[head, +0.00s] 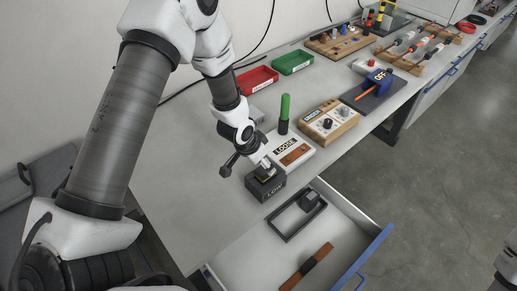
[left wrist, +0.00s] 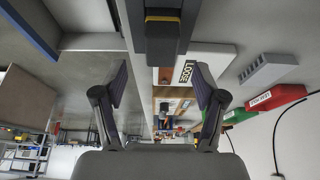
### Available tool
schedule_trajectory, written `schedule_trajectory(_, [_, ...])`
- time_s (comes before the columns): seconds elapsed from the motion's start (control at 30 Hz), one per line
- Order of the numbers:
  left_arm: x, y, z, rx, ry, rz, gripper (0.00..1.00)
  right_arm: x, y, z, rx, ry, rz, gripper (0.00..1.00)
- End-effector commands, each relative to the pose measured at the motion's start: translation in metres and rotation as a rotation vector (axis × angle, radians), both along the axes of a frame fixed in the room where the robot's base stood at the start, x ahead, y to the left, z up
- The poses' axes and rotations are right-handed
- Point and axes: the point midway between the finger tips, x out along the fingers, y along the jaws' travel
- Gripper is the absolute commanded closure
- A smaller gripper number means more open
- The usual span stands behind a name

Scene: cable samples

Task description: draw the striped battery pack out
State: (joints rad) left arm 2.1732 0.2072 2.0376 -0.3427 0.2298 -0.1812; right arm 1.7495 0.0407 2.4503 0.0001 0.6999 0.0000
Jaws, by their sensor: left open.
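The dark box marked LOW (head: 268,189) stands at the bench's front edge, above the open drawer. A dark block with a yellow stripe, seemingly the striped battery pack (left wrist: 162,44), shows at the top of the left wrist view, at the dark box. My right gripper is out of view.
A white LOOSE tray (head: 304,144), a green upright handle (head: 285,108) and a wooden knob panel (head: 328,123) stand close by. Red (head: 257,80) and green (head: 293,63) bins are behind. The open drawer (head: 240,262) holds a dark frame (head: 283,232) and a brown bar (head: 318,254).

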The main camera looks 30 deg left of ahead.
Motion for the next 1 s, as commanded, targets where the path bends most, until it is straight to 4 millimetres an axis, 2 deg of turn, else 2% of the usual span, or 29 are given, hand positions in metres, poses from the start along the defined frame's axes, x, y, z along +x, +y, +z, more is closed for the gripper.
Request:
schedule_trajectory(0.13, [0.009, -0.004, -0.026, 0.001, 0.004, -0.001, 0.29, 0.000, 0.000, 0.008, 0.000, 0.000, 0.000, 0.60])
schedule_trajectory(0.3, [0.018, -0.006, -0.046, 0.000, 0.001, 0.001, 0.29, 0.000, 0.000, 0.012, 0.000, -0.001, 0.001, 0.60])
schedule_trajectory(0.57, [0.019, -0.007, -0.050, 0.000, 0.000, 0.001, 0.29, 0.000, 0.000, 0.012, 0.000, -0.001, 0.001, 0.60])
schedule_trajectory(0.6, [0.019, -0.007, -0.050, 0.000, 0.000, 0.001, 0.36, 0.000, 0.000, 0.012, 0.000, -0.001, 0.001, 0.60])
schedule_trajectory(0.67, [0.019, -0.007, -0.050, 0.000, 0.000, 0.001, 0.57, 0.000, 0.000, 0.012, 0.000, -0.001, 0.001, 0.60])
schedule_trajectory(0.7, [0.019, -0.007, -0.050, 0.000, 0.000, 0.001, 0.72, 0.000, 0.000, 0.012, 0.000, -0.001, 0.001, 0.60])
schedule_trajectory(0.77, [0.019, -0.007, -0.050, -0.001, 0.000, 0.002, 0.93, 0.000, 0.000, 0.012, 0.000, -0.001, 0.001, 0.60])
schedule_trajectory(0.8, [0.019, -0.007, -0.050, -0.001, 0.001, 0.001, 1.00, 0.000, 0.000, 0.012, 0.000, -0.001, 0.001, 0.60])
schedule_trajectory(0.83, [0.019, -0.007, -0.050, -0.001, 0.001, 0.001, 1.00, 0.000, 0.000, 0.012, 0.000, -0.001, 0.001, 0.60])
schedule_trajectory(0.87, [0.019, -0.007, -0.051, -0.001, 0.001, 0.001, 0.62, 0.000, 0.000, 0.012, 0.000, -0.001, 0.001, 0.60])
schedule_trajectory(0.9, [0.019, -0.007, -0.051, -0.001, 0.001, 0.001, 0.77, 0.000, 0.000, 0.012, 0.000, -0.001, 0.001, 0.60])
schedule_trajectory(0.97, [0.019, -0.007, -0.051, -0.001, 0.001, 0.001, 0.98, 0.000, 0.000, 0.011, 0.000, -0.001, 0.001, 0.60])
schedule_trajectory(1.0, [0.019, -0.007, -0.051, -0.001, 0.002, 0.001, 1.00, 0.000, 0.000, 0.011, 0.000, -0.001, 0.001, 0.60])
